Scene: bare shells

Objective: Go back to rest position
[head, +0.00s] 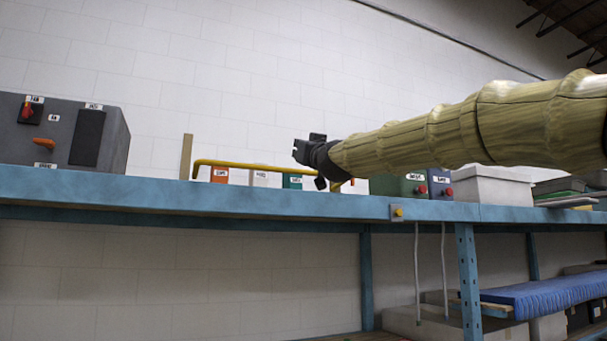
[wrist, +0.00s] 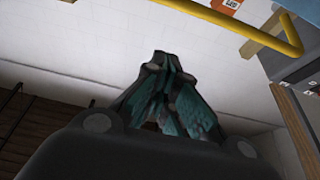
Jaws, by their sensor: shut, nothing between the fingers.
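My arm reaches in from the right in the head view, wrapped in a yellowish ribbed cover. My gripper (head: 300,150) is at its end, dark, in front of the white wall and above the level of the blue shelf. In the wrist view my gripper (wrist: 160,62) shows its fingers drawn together at the tips, with nothing visible between them. The fingertips are small in the head view.
A blue shelf (head: 215,195) runs across, with a yellow rail (head: 235,165) behind my gripper; the rail also shows in the wrist view (wrist: 240,25). A grey control box (head: 60,130) stands left. Small boxes and a white box (head: 488,185) stand right.

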